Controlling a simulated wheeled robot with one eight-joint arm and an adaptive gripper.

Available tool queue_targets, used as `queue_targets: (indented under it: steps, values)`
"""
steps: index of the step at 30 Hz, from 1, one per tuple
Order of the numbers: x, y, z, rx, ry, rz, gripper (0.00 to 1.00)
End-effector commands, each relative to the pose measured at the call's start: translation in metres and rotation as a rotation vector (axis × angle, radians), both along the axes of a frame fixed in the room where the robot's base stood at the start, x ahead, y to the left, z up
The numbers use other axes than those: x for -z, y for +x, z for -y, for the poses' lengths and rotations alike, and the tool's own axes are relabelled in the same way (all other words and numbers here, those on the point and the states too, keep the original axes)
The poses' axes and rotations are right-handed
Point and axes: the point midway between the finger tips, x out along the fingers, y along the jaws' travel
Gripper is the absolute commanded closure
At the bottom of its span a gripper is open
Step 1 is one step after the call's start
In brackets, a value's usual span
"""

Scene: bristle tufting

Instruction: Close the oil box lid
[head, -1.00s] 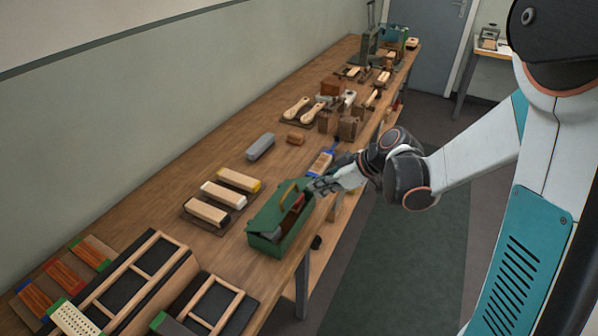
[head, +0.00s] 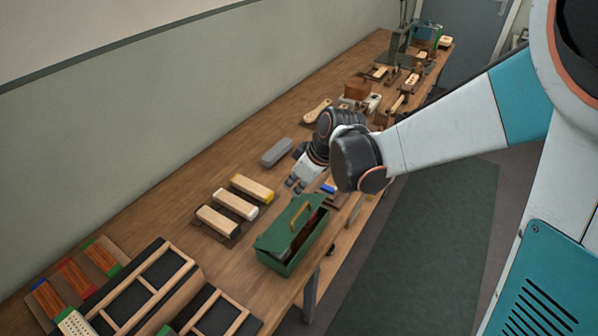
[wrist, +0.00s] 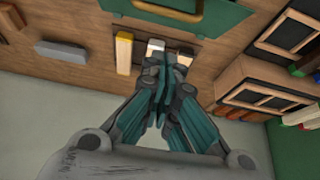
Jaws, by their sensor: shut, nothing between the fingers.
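The green oil box (head: 290,262) stands near the front edge of the long workbench. Its green lid (head: 278,232), with a tan handle (head: 300,218), is tilted open toward the wall side, and part of the dark interior shows on the right. In the wrist view the green lid (wrist: 215,22) is at the top, cut off by the frame edge. My gripper (head: 293,185) is shut and empty, above the bench beyond the box and apart from it. Its closed fingers show in the wrist view (wrist: 168,68).
Several brush blocks (head: 235,204) lie left of the box, and a grey block (head: 277,152) lies beyond my gripper. Framed trays (head: 150,280) fill the near end of the bench. Tools and wooden parts crowd the far end.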

Motion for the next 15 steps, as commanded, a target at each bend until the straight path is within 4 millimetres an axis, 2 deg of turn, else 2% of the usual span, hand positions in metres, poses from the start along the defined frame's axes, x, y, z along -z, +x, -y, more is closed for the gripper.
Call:
queue_targets:
  steps: [1, 4, 6, 10, 15]
  values:
    - [0.012, 0.004, -0.004, -0.001, 0.000, 0.000, 1.00]
    - [0.028, 0.009, -0.010, -0.001, 0.001, 0.001, 1.00]
    - [0.039, 0.006, -0.004, 0.002, 0.000, 0.000, 1.00]
    - [0.052, 0.003, 0.000, 0.003, 0.000, 0.000, 1.00]
    - [0.060, 0.002, 0.003, 0.002, 0.001, 0.001, 1.00]
